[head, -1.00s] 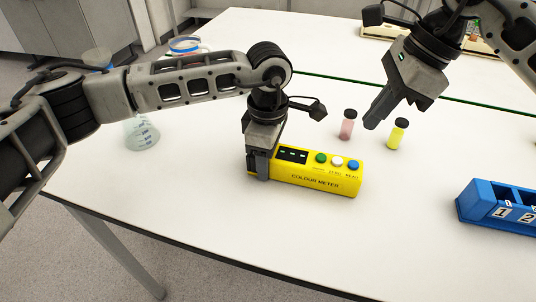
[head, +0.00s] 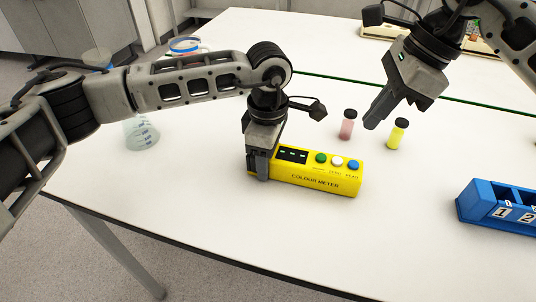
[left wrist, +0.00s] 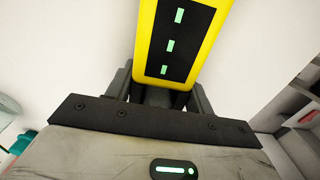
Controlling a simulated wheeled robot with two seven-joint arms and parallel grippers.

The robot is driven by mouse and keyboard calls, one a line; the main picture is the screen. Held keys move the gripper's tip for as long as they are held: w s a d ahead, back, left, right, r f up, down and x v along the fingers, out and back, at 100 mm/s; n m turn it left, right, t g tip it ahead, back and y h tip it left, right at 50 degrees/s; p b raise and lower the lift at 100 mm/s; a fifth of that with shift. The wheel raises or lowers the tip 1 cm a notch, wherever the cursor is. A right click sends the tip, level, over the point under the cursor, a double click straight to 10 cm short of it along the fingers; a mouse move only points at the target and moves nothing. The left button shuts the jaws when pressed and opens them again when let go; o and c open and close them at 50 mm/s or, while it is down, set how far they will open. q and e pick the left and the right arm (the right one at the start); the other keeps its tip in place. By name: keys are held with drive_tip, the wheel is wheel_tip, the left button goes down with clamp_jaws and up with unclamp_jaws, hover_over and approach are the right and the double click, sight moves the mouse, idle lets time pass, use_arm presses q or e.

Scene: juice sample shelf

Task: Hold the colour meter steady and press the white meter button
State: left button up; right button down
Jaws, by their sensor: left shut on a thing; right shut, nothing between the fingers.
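The yellow colour meter (head: 312,182) lies flat on the white table, with a dark display and green, white and blue buttons on top. Its white button (head: 337,161) is the middle one and is uncovered. My left gripper (head: 262,172) is shut on the meter's left end, beside the display. In the left wrist view the meter (left wrist: 207,8) sits between the fingers, its display (left wrist: 176,45) showing green dashes. My right gripper (head: 371,124) is shut and empty, raised above the table to the upper right of the meter, apart from the buttons.
A pink vial (head: 347,126) and a yellow vial (head: 397,134) with black caps stand behind the meter, near my right gripper. A blue numbered rack (head: 482,212) is at the right. A flask (head: 141,133) stands at the left. The table front is clear.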

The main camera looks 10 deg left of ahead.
sight(341, 167)
drive_tip(key=shift+s+a+f+m+t+y, duration=0.2)
drive_tip(key=shift+a+f+m+t+y, duration=0.25)
drive_tip(key=shift+f+t, duration=0.8)
drive_tip(key=shift+s+a+f+m+t+y, duration=0.25)
drive_tip(key=shift+a+f+t, duration=0.4)
drive_tip(key=shift+f+t, duration=0.6)
drive_tip(key=shift+s+a+f+m+t+y, duration=0.2)
drive_tip(key=shift+a+f+m+t, duration=0.3)
drive_tip(key=shift+f+t, duration=0.75)
